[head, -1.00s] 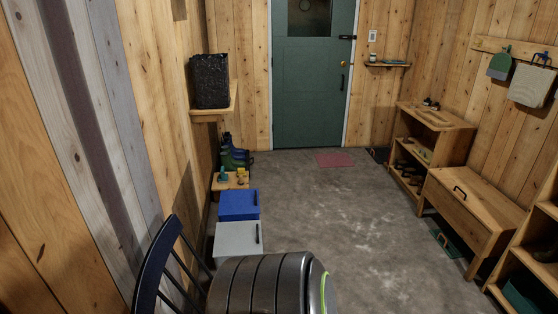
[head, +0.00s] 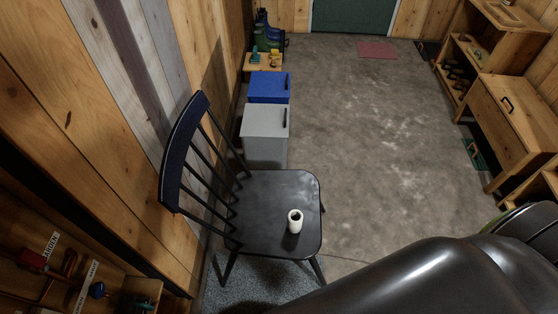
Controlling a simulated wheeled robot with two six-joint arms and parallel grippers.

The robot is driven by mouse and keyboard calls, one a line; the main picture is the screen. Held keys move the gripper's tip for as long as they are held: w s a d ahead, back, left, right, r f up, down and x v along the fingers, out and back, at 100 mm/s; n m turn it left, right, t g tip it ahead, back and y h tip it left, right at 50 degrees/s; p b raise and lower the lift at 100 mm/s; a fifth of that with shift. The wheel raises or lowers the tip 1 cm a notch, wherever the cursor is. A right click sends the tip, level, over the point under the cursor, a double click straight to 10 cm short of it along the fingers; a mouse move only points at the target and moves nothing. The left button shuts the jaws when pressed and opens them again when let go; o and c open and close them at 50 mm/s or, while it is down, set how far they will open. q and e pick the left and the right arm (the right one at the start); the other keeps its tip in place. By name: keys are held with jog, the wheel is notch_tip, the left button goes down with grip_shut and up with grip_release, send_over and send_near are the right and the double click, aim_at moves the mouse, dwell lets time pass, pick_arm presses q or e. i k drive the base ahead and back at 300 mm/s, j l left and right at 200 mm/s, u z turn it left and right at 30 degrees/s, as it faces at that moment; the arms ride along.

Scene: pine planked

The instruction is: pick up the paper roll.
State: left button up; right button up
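The paper roll (head: 295,222) is a small white cylinder with a hollow core. It stands upright on the seat of a black wooden chair (head: 270,192), toward the seat's front right part. Nothing touches the roll except the seat. Neither of my grippers shows in the head view. A dark, shiny arm link of mine fills the lower right and does not cover the roll.
A grey box (head: 264,136) and a blue box (head: 269,87) stand behind the chair along the left wall. The concrete floor (head: 375,150) between is clear. Shelves with tools are at lower left.

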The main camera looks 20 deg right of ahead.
aim_at(295, 217)
jog(key=z, duration=0.9)
jog(key=i+l+u, duration=0.1)
jog(key=l+u, duration=1.1)
jog(key=l, duration=0.55)
jog(key=k+l+u, duration=0.1)
jog(key=l, duration=0.4)
jog(key=k+l, duration=0.15)
jog(key=l, duration=0.4)
